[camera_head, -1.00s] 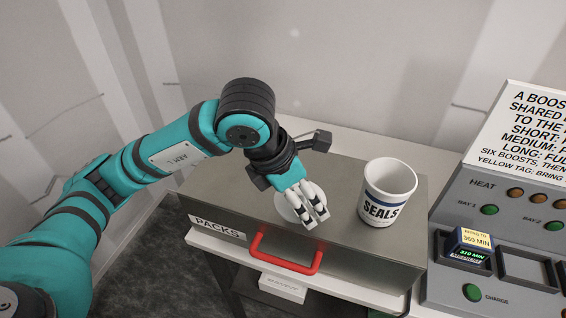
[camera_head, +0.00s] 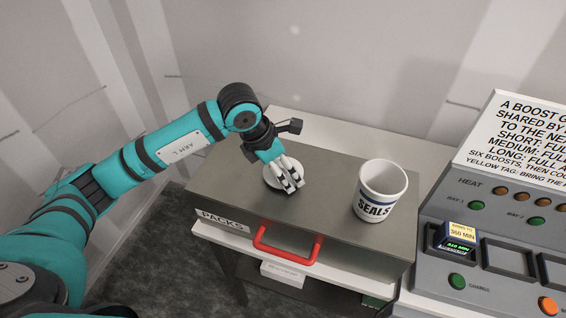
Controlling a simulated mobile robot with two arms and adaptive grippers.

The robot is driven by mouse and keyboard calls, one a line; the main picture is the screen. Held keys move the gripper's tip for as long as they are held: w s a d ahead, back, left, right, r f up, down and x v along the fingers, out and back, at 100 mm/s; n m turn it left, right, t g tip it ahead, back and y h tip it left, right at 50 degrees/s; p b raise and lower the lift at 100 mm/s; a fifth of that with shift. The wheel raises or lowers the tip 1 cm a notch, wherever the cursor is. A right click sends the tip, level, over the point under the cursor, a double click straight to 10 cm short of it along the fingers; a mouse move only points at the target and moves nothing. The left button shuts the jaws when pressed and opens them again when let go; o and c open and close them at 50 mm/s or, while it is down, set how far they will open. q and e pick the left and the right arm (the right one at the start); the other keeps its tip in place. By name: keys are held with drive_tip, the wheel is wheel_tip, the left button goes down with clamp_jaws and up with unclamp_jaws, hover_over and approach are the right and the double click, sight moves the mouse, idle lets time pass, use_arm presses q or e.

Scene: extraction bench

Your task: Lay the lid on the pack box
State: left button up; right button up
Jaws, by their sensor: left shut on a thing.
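The pack box (camera_head: 325,212) is a long grey metal box marked PACKS, with a red handle (camera_head: 287,244) on its front. Its flat grey top looks closed. My left gripper (camera_head: 291,183) is over the left half of the top, fingers together and pointing down. I cannot tell whether the disc is the lid or touches the box top. My right gripper is out of view.
A white SEALS cup (camera_head: 381,190) stands on the box's right half. A grey console (camera_head: 500,235) with buttons and slots is at the right. A small white box (camera_head: 284,274) sits below the handle. A wall runs behind; the bench strip behind the box is clear.

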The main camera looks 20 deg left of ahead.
use_arm(q)
drive_tip(key=shift+f, duration=0.1)
drive_tip(key=o, duration=0.8)
drive_tip(key=shift+r, duration=0.3)
drive_tip(key=b+v, duration=0.3)
drive_tip(key=v, duration=0.8)
drive_tip(key=shift+s+a+r, duration=0.15)
drive_tip(key=shift+s+r, duration=0.05)
drive_tip(key=shift+r, duration=0.1)
